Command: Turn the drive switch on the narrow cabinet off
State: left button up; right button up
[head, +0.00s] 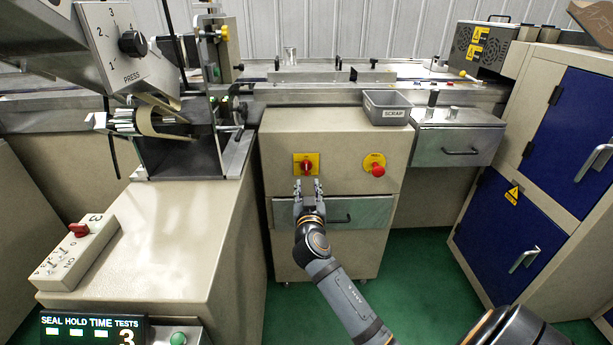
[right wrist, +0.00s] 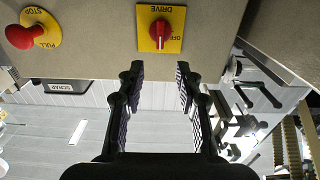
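The narrow cabinet (head: 330,135) is beige and stands in the middle of the head view. Its drive switch (head: 307,167) is a red knob on a yellow plate, at the upper left of the front. In the right wrist view, the red drive knob (right wrist: 160,34) sits on its plate marked DRIVE and OFF, the picture being turned over. The knob looks upright in the head view. My right gripper (head: 308,184) is just below and in front of the switch. Its two fingers (right wrist: 159,70) are apart with nothing between them, clear of the knob. My left gripper is not in view.
A red stop button (head: 377,169) on a yellow disc is right of the switch. A drawer with a handle (head: 340,218) lies below. A grey scrap bin (head: 388,107) stands on top. A beige machine (head: 175,240) is at the left, blue-doored cabinets (head: 510,220) at the right.

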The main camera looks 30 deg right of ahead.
aim_at(306, 167)
jog(key=x, duration=1)
jog(key=shift+f, duration=0.1)
grip_shut()
